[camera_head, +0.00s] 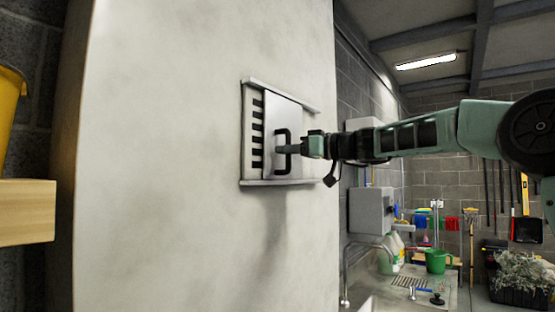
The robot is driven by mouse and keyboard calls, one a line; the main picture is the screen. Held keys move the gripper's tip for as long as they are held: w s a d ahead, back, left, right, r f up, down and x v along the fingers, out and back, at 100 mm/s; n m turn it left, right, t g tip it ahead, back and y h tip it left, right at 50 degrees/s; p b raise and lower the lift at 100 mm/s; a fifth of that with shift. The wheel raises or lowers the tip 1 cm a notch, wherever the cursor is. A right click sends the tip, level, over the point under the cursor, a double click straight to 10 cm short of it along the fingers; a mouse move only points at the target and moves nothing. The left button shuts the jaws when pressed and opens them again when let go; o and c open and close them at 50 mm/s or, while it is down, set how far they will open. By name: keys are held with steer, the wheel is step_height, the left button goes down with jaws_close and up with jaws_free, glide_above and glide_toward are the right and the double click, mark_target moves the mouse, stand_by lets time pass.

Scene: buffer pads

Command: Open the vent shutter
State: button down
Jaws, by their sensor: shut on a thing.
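The vent shutter (277,112) is a pale grey sliding panel set between a top rail and a bottom rail on a pale wall panel. It stands partly aside, so a column of dark vent slots (257,133) shows along its left. A black D-shaped handle (283,170) stands upright on the shutter. My gripper (288,149) reaches in from the right and is shut on the handle at about its middle. The fingertips are small in the picture, and the handle's far side is partly hidden by them.
The bare wall panel (170,150) is clear to the left of the vent. A wooden shelf (25,211) with a yellow container (10,110) juts in at far left. At lower right are grey boxes (371,211), a sink area and a green bucket (438,261).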

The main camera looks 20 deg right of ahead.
steer(key=w+d+p, duration=0.1)
steer(key=w+d, duration=0.5)
steer(key=d, duration=0.2)
steer(key=shift+d, duration=0.3)
steer(key=shift+w, duration=0.1)
steer(key=c, duration=1.5)
jaws_free()
steer(key=shift+o, duration=0.2)
steer(key=b+v, duration=0.8)
steer(key=v, duration=0.9)
steer(key=shift+d, duration=0.15)
